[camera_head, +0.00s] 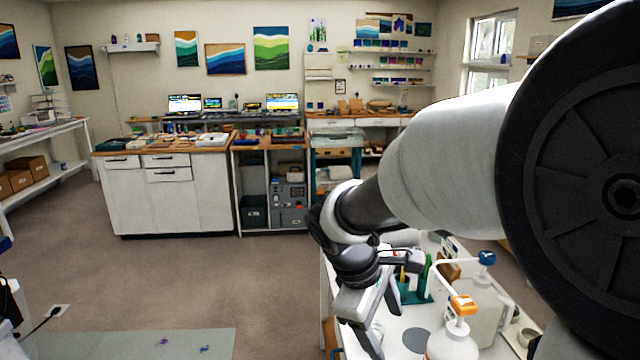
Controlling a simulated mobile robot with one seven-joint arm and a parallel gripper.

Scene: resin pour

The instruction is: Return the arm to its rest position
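My arm reaches from the right edge across the picture, a large white link leading to a dark wrist. My gripper (368,322) hangs from the wrist with its fingers pointing down, over the left part of a white work table (393,348). Its fingertips are small and partly overlap, so I cannot tell whether they are apart or hold anything. The arm hides part of the table and the room behind it.
On the table near my gripper stand an orange-capped bottle (453,335), a blue-capped jug (484,290) and a green holder with tools (416,291). A white cabinet (165,195) stands farther back. The carpeted floor (215,275) at centre left is mostly clear.

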